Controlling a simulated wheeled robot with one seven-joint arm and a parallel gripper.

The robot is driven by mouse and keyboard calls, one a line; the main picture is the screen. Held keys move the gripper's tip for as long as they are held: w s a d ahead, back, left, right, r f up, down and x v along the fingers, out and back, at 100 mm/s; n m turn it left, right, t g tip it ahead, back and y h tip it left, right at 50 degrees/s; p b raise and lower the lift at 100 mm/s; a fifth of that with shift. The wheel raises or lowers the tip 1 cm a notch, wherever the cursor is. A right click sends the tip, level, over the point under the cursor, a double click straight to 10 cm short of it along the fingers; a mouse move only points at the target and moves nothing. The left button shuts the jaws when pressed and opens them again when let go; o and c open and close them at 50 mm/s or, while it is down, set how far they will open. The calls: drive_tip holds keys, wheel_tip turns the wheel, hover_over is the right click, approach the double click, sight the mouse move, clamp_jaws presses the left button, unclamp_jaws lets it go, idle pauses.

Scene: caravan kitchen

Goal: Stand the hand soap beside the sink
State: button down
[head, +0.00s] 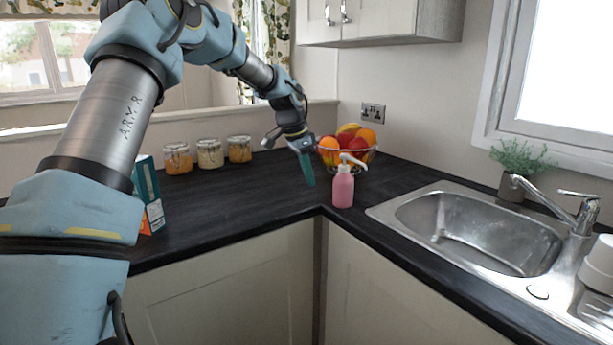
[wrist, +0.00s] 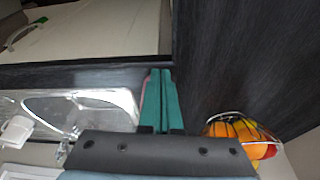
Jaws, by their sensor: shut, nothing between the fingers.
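The hand soap, a pink pump bottle with a white pump head (head: 343,188), stands upright on the dark worktop near the inner corner, just left of the metal sink (head: 376,212). My gripper (head: 309,174), with green fingers, hangs just left of the bottle, pointing down. It is shut and empty. In the wrist view the closed fingers (wrist: 162,98) fill the middle, and a pinkish strip shows along their left side, likely the bottle, mostly hidden. The sink (wrist: 88,103) also shows at the left of the wrist view.
A wire fruit bowl (head: 368,157) stands behind the soap. Several jars (head: 210,154) stand along the back left, with a teal box (head: 147,182) nearer. A tap (head: 582,215), a potted plant (head: 515,167) and a white container (head: 600,258) border the sink. The worktop's middle left is clear.

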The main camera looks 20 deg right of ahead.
sight(343, 185)
drive_tip(key=d+f+p, duration=0.1)
drive_tip(key=f, duration=0.1)
drive_tip(key=d+f+p, duration=0.1)
drive_tip(key=d+f, duration=0.1)
drive_tip(key=d+f+p, duration=0.1)
drive_tip(key=f, duration=0.1)
drive_tip(key=shift+d+f, duration=0.35)
drive_tip(key=shift+f, duration=0.05)
drive_tip(key=shift+d+f+p, duration=0.15)
drive_tip(key=shift+d+p, duration=0.25)
drive_tip(key=shift+d, duration=0.4)
